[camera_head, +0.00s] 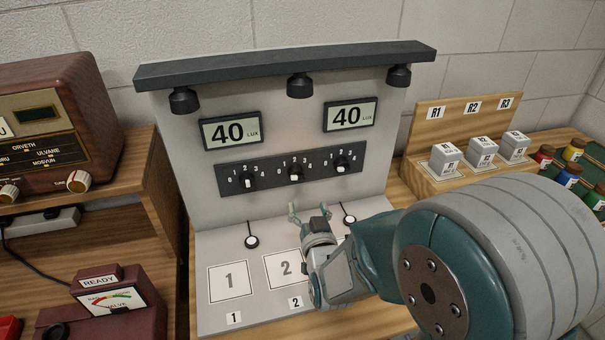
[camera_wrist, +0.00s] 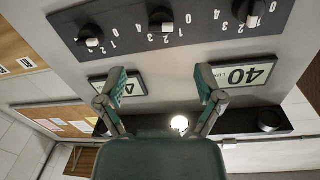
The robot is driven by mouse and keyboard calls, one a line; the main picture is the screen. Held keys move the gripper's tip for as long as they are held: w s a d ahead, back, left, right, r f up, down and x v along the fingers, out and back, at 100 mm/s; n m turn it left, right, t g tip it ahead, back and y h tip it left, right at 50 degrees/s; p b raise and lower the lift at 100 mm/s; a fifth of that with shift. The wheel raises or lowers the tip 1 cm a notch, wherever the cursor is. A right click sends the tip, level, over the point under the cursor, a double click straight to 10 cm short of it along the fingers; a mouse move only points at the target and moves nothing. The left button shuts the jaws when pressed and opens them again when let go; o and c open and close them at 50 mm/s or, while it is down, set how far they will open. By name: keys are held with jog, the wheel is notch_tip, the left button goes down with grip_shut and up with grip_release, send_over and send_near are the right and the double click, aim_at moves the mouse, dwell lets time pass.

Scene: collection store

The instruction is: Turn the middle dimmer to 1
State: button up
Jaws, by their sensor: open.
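Three black dimmers with white marks sit in a row on a dark strip. The middle dimmer (camera_head: 295,173) has a 0 to 4 scale around it; its exact setting is too small to read. In the wrist view, which is upside down, the middle dimmer (camera_wrist: 161,18) is at the top, beyond my fingers. My gripper (camera_head: 309,210) is open and empty in front of the panel, below the middle dimmer in the head view and apart from it. Its two spread fingers show in the wrist view (camera_wrist: 160,78).
The left dimmer (camera_head: 249,180) and right dimmer (camera_head: 341,165) flank it closely. Two displays (camera_head: 230,130) reading 40 are above. A dark lamp bar (camera_head: 290,64) overhangs the top. White blocks (camera_head: 445,158) stand right, a radio (camera_head: 50,130) left.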

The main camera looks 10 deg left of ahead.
aim_at(298, 179)
jog(key=x, duration=1)
jog(key=shift+w+a, duration=0.2)
jog(key=shift+a, duration=0.05)
jog(key=shift+c, duration=0.3)
jog(key=shift+r, duration=0.1)
jog(key=c, duration=1.1)
